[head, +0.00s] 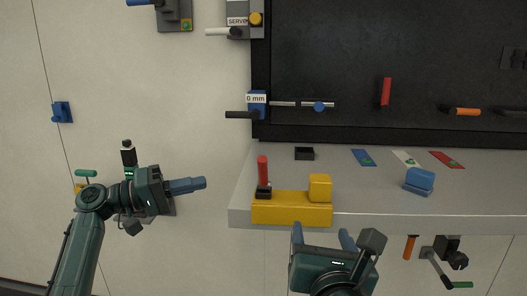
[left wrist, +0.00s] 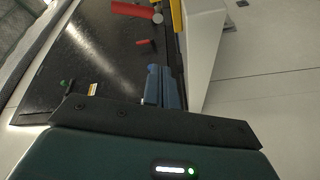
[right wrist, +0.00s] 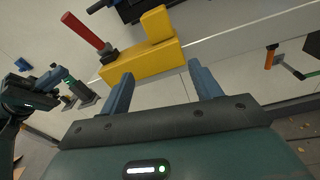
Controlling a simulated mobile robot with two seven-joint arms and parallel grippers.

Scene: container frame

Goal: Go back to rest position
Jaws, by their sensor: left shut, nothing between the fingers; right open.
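My left gripper (head: 188,185) is shut and empty, left of the grey shelf, with its fingers pointing right in the head view. Its closed blue fingers also show in the left wrist view (left wrist: 160,88). My right gripper (head: 322,236) is open and empty in front of the shelf edge, just below the yellow block fixture (head: 290,214). In the right wrist view its two fingers (right wrist: 162,92) stand apart, with the yellow fixture beyond them and nothing between them.
The grey shelf (head: 380,208) carries a red-handled stick (head: 262,171), a blue block (head: 419,181), a small black tray (head: 304,154) and coloured cards. Wall levers (head: 435,261) hang below the shelf at right. A black panel (head: 390,60) stands behind. The wall at left holds several fixtures.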

